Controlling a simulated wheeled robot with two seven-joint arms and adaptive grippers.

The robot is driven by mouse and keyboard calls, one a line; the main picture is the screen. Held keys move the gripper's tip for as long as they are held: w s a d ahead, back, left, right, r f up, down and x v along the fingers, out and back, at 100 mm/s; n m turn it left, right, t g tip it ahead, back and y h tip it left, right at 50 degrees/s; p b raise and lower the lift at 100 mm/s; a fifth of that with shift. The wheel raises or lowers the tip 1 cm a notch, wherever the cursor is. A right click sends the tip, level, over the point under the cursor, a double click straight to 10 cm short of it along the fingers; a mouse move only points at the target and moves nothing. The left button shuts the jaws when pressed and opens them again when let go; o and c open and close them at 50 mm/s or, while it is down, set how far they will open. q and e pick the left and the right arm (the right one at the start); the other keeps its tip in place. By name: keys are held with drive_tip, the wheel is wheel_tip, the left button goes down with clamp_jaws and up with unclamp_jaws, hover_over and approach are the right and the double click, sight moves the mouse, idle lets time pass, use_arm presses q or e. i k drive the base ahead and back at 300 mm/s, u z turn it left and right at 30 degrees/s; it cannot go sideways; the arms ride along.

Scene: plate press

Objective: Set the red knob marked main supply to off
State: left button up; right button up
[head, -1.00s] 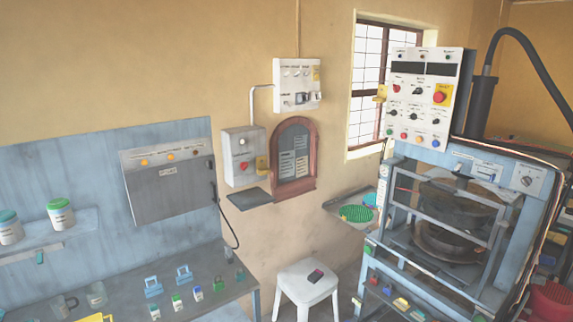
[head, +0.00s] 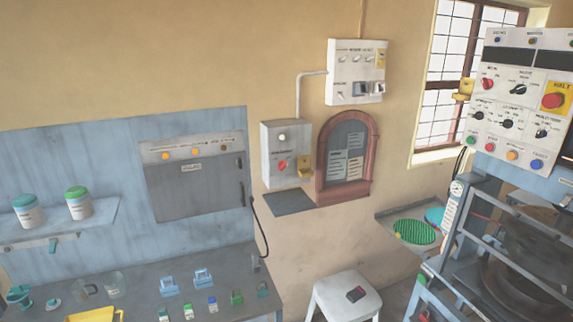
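A red knob (head: 283,165) sits on the front of a light grey wall box (head: 271,183), left of the arched wooden frame. The box has a pale round lamp (head: 282,137) above the knob and a yellow part (head: 305,171) at its right side. The label by the knob is too small to read. Another red knob (head: 487,84) is on the white control panel (head: 521,120) of the press at the right; its label is also too small to read. Neither of my grippers shows in the head view.
A workbench (head: 140,292) with padlocks and a yellow tray (head: 95,315) stands at the lower left. A white stool (head: 345,298) stands below the wall box. A small dark shelf (head: 290,203) juts out under it. The press (head: 500,262) fills the right side.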

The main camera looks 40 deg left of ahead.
sight(282, 165)
drive_tip(key=u, duration=0.4)
drive_tip(key=i, duration=0.6)
drive_tip(key=u, duration=0.65)
